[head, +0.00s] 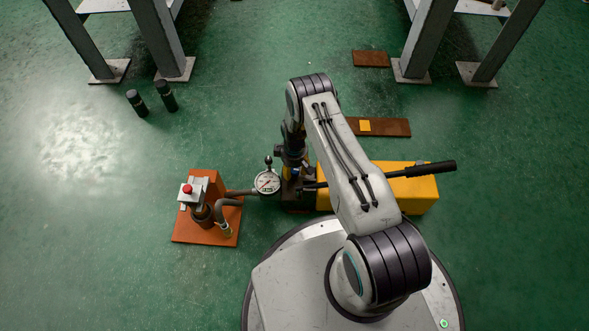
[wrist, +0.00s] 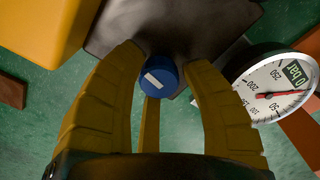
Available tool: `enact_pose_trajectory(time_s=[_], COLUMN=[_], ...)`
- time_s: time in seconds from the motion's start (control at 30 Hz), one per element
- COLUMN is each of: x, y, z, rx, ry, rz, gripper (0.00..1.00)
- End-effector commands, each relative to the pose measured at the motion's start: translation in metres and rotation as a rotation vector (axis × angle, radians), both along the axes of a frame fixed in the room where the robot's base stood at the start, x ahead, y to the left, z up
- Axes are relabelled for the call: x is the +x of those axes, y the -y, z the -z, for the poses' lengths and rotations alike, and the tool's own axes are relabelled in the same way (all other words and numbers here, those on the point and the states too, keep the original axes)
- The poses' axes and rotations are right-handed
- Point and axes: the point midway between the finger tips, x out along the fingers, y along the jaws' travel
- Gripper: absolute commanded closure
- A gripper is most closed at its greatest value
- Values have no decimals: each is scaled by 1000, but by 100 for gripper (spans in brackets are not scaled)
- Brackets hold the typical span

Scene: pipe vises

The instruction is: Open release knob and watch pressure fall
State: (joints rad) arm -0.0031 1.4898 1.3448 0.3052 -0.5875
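The release knob (wrist: 158,76) is a blue round cap with a white bar mark, at the top middle of the wrist view. My gripper (wrist: 161,57) has its yellow fingers spread on either side of the knob, with gaps showing. Another yellow finger part lies just below the knob; whether it touches is unclear. The pressure gauge (wrist: 262,90) is at the right of the wrist view, with a red needle pointing right; its exact reading is unclear.
The pump's yellow tank (head: 415,195) and black lever (head: 430,169) lie right of my arm. A hose runs from the gauge to an orange plate (head: 193,229) with a red button (head: 187,189). Dark cylinders (head: 166,95) stand at upper left. Open green floor lies left.

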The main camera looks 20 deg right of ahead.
Motion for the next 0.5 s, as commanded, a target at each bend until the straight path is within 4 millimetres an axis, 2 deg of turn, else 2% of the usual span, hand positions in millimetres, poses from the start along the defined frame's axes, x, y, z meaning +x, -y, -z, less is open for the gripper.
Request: enact_pose_trajectory(time_s=[0.03, 0.17, 0.5], x=[0, 0, 0], y=[0, 0, 1], z=[0, 0, -4], rx=[0, 0, -1], ry=[0, -1, -1], rz=[0, 1, 2], gripper=[53, 42, 41])
